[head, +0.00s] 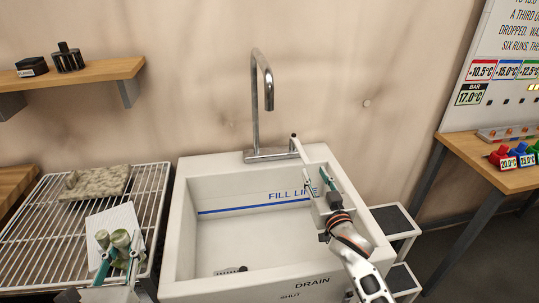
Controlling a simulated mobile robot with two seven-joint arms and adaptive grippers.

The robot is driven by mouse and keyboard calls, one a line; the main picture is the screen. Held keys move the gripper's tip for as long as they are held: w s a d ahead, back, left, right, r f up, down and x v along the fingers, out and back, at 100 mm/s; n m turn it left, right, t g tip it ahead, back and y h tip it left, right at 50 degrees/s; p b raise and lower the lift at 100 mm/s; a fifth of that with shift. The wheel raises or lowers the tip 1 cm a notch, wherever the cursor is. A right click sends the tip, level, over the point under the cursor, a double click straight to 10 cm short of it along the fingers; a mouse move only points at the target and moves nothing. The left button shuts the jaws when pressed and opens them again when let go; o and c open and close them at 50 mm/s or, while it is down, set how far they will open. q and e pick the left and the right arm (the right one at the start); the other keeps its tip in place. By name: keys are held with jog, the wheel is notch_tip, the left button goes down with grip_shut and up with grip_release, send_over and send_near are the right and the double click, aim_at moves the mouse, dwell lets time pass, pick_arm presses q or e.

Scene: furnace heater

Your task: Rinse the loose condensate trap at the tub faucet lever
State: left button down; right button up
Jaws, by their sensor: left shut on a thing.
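The condensate trap (121,239), an olive-green piece with two rounded stubs, is at the lower left, between the fingers of my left gripper (118,262). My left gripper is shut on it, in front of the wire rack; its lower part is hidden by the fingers. The chrome faucet (256,105) rises behind the tub (187,230), its spout pointing down. My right gripper (315,176) is over the tub's right back part, just below and right of the lever. Its fingers are apart, with nothing seen between them.
A wire rack (40,225) left of the tub holds a mottled slab (97,182) and a white flat panel (122,217). A wooden shelf (90,74) hangs at the upper left. A bench (490,165) with coloured valves stands at the right. The tub's middle is clear.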

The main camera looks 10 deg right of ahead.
aim_at(303, 153)
jog(key=w, duration=0.8)
jog(key=w+b, duration=0.1)
jog(key=w, duration=0.3)
jog(key=shift+a, duration=0.4)
grip_shut()
